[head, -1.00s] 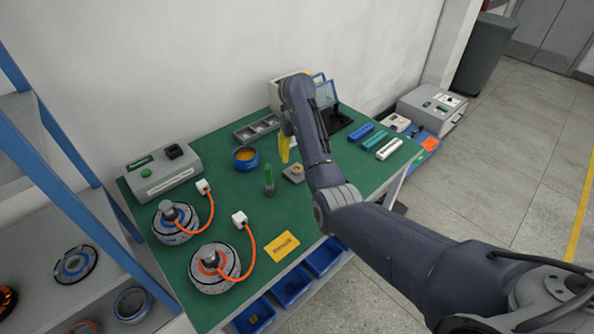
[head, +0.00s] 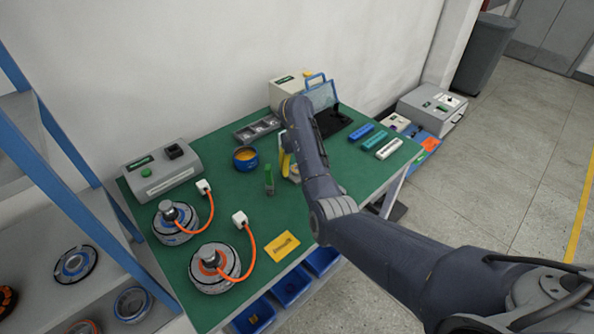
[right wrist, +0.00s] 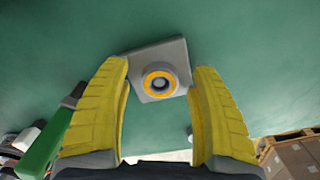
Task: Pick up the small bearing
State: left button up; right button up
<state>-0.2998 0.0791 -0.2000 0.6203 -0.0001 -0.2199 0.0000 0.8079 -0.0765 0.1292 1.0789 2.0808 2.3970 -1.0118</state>
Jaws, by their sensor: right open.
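The small bearing (right wrist: 160,84) shows in the right wrist view as an orange ring with a dark centre. It sits on a grey square block (right wrist: 172,54) on the green tabletop. My right gripper (right wrist: 160,68) has yellow fingers, open and empty, one to each side of the block in that view. I cannot tell the height of the fingertips above the block. In the head view my right gripper (head: 286,162) hangs over the table and hides most of the block. My left gripper is not in view.
A green-handled tool (head: 268,180) stands close to the left of the gripper, also in the right wrist view (right wrist: 45,145). A blue round container (head: 245,159) is behind it. Two hub motors (head: 214,268) with orange cables stand front left. Coloured blocks (head: 375,140) lie to the right.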

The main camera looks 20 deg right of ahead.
aim_at(296, 168)
grip_shut()
dwell(0.5)
jog(key=shift+w+d+r, duration=0.1)
jog(key=shift+r, duration=0.7)
notch_tip(296, 168, up, 6)
jog(key=shift+f, duration=0.15)
notch_tip(296, 168, up, 2)
jog(key=shift+w+r, duration=0.1)
jog(key=shift+r, duration=0.1)
jog(key=shift+r, duration=0.1)
